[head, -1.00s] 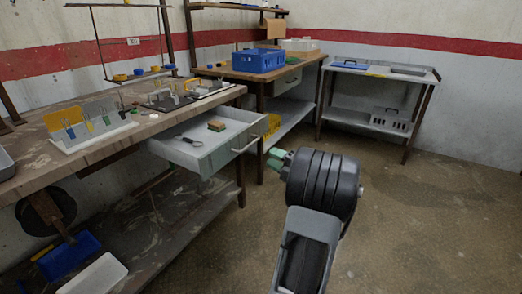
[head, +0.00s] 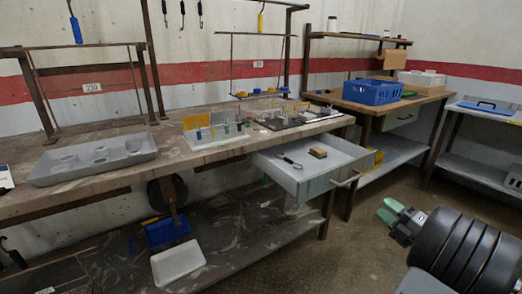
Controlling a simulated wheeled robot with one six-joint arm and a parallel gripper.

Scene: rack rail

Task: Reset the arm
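My gripper (head: 388,211) is at the lower right of the head view, in front of the open drawer and out over the floor. Its green fingertips point left, toward the bench. I see nothing held between them, but the fingers are small and partly overlapped, so their opening is unclear. The open drawer (head: 318,184) under the workbench (head: 200,163) holds a brown block (head: 318,152) and a dark ring-shaped tool (head: 287,160).
A grey tray with recesses (head: 95,158) lies on the bench at left. A small rack with yellow and blue items (head: 215,130) stands mid-bench. A blue crate (head: 372,92) sits on the far table. A white bin (head: 178,264) is on the lower shelf. Some floor at right is clear.

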